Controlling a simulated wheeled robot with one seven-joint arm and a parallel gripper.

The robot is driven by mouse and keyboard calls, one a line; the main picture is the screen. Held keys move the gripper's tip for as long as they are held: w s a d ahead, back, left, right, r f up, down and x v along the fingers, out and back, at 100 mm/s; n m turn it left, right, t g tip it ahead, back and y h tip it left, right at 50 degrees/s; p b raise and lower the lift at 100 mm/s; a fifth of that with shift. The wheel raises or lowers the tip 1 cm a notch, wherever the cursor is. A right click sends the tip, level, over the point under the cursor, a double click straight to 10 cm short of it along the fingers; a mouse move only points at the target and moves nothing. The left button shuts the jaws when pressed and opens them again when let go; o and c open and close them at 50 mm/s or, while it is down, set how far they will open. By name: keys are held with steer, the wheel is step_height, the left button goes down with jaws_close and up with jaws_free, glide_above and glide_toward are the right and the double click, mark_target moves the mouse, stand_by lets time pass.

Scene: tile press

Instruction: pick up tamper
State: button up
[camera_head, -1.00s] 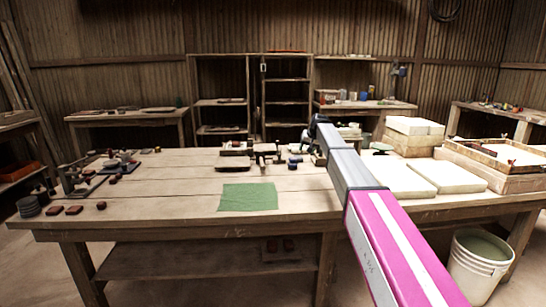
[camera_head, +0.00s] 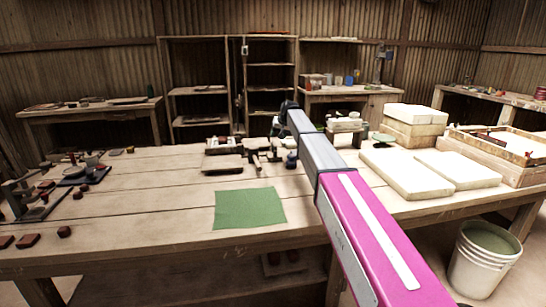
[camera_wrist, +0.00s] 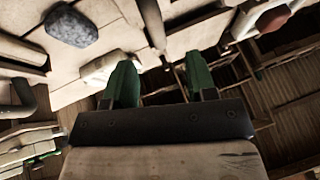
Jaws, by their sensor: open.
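Small wooden tools lie in a cluster near the middle of the bench, and one with an upright-looking handle (camera_head: 254,158) may be the tamper; it is too small to be sure. My gripper shows in the wrist view (camera_wrist: 160,78) with two green fingers apart and nothing between them. In the head view the arm's dark end is above the far side of the bench, behind the cluster, and the fingers are hidden.
A green cloth (camera_head: 250,208) lies on the bench (camera_head: 150,205). Pale slabs (camera_head: 408,175) and a wooden tray (camera_head: 485,158) are on the right. Small presses and dark red blocks (camera_head: 27,240) are on the left. A white bucket (camera_head: 484,262) stands at the right front.

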mark_target(274, 145)
steer(key=x, duration=0.8)
steer(key=shift+w+d+f, duration=0.15)
steer(key=shift+f, duration=0.2)
jaws_close()
